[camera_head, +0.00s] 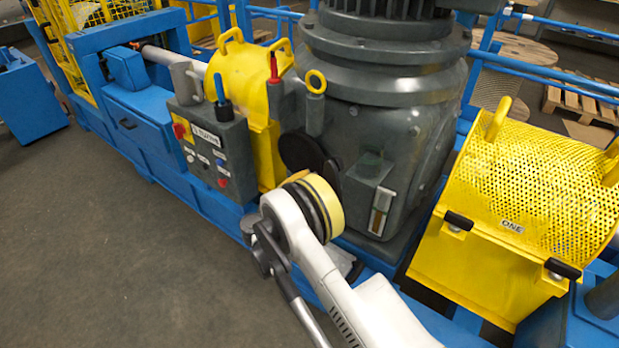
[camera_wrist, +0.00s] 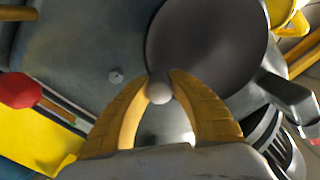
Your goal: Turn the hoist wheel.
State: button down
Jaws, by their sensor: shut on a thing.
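The hoist wheel (camera_wrist: 205,45) is a dark, smooth disc at the top centre-right of the wrist view. In the head view, a dark disc (camera_head: 299,151) on the side of the grey housing looks like the same wheel. A small round grey knob (camera_wrist: 160,94) sits at the wheel's lower left edge. My gripper (camera_wrist: 160,80) has its two yellow fingers closed on this knob, one on each side.
The grey gear housing (camera_head: 400,140) stands close by. A control box (camera_head: 220,150) with buttons is to the left. A yellow perforated guard (camera_head: 540,180) labelled ONE is to the right. A red-tipped lever (camera_head: 274,68) rises above the wheel. Open floor (camera_head: 110,250) lies at the left front.

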jog(key=shift+w+f+m, duration=0.1)
jog(key=shift+f+m, duration=0.15)
jog(key=shift+m, duration=0.15)
jog(key=c, duration=1.2)
grip_release()
jog(key=shift+a, duration=0.1)
jog(key=v, duration=1.1)
jog(key=shift+s+a, duration=0.25)
jog(key=shift+s, duration=0.1)
